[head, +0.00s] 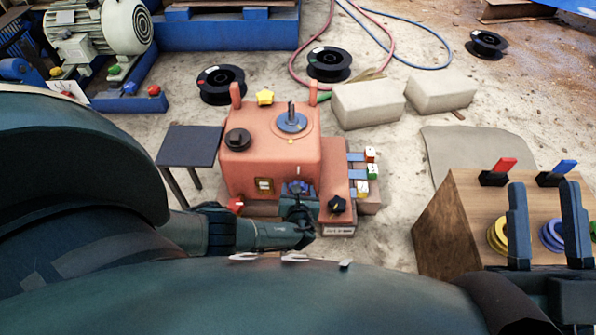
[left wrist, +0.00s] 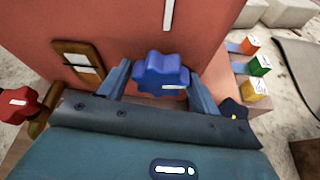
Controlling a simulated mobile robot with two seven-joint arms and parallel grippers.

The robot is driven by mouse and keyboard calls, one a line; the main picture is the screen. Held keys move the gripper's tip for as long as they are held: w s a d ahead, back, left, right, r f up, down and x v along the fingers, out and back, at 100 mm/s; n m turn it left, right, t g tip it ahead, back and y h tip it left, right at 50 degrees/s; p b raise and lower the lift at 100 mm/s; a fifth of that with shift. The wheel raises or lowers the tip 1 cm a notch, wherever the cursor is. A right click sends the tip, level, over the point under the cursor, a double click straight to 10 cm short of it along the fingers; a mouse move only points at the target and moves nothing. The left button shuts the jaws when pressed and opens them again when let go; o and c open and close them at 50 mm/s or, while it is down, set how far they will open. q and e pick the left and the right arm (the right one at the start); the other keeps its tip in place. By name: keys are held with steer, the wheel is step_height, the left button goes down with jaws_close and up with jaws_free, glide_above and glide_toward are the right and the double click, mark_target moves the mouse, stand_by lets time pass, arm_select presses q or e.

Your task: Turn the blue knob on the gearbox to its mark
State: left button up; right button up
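The orange-red gearbox (head: 262,160) stands on the ground in the middle of the head view. Its blue knob (left wrist: 162,77) is lobed, low on the front face, with a short white line (left wrist: 174,86) near its lower edge. A white mark (left wrist: 167,16) is on the gearbox straight above it. My left gripper (head: 298,190) covers much of the knob in the head view. In the left wrist view its fingers (left wrist: 160,84) lie on both sides of the knob and appear to touch it. My right gripper (head: 546,205) is open and empty, over a wooden box.
A red knob (left wrist: 18,103) and a dark knob (left wrist: 233,108) flank the blue one. Coloured cubes (head: 370,171) sit right of the gearbox. A small dark table (head: 190,146) stands left. The wooden box (head: 436,226) carries knobs and rings. Pale blocks (head: 366,104) lie behind.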

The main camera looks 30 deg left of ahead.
arm_select(q)
steer(key=c, duration=0.7)
